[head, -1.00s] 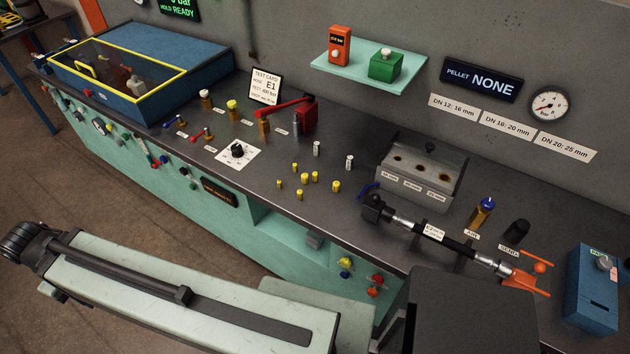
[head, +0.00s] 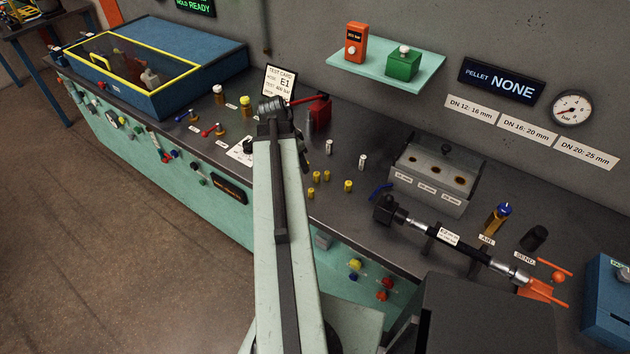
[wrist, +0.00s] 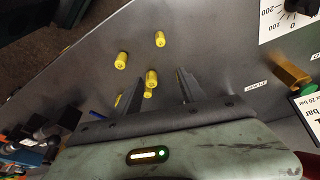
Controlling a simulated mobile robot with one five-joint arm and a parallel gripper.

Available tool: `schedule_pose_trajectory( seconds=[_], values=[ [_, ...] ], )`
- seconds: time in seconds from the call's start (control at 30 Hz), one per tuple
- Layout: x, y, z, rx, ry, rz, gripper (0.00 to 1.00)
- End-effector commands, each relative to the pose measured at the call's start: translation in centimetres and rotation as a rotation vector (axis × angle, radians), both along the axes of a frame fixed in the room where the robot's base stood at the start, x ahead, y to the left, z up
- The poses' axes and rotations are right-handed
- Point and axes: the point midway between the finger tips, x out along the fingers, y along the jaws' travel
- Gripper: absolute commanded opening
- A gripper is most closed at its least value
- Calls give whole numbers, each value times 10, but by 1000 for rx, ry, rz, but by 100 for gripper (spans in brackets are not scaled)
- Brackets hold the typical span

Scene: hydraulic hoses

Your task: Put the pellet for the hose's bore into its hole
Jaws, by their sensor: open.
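Several yellow pellets (head: 348,186) stand on the grey bench top in the head view. They also show in the wrist view, with one yellow pellet (wrist: 151,78) seen between the fingers of my gripper (wrist: 161,76) and others ahead. My gripper is open and empty; contact with any pellet cannot be told. In the head view my arm hides part of the bench and most of the gripper. A grey block (head: 430,190) with three holes in its top stands to the right. The hose (head: 450,239), black with metal ends and a white label, lies in front of it.
White-and-dark cylinders (head: 362,162) stand behind the yellow pellets. A display (head: 502,80) reads PELLET NONE, above bore-to-size labels (head: 528,130). A test card (head: 280,82) and red lever stand behind my arm. A blue box (head: 607,300) is at right.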

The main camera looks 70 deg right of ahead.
Motion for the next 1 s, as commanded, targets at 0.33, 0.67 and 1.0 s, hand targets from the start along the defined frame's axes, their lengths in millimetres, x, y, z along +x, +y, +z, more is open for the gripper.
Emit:
schedule_pose_trajectory(
  seconds=[0.33,0.67,1.0],
  values=[
    [-34,-17,-10,-21,-5,-113,48],
    [-38,-22,-30,-21,-5,-110,48],
    [-49,-34,-77,-21,-5,-109,48]
  ],
)
